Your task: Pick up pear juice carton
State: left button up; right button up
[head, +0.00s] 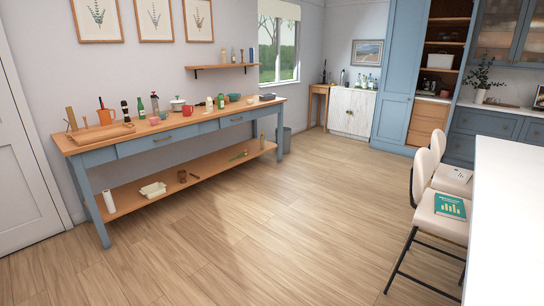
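I cannot make out a pear juice carton in the head view; several small items are too small to identify. A tall blue larder cupboard (398,60) stands open at the back right, with wooden shelves and drawers (428,122) inside. A white container (440,61) sits on one of its shelves. Neither of my grippers is in view.
The wooden floor (240,230) is clear through the middle. Two chairs (440,214) stand along a white counter (510,220) at the right; a green book (450,206) lies on the nearer seat. A white cabinet (351,111) with bottles stands at the back.

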aim_at(209, 104)
jog(key=u, duration=0.2)
jog(key=i, duration=3)
jog(key=u, duration=0.45)
jog(key=i, duration=2.6)
jog(key=u, duration=0.15)
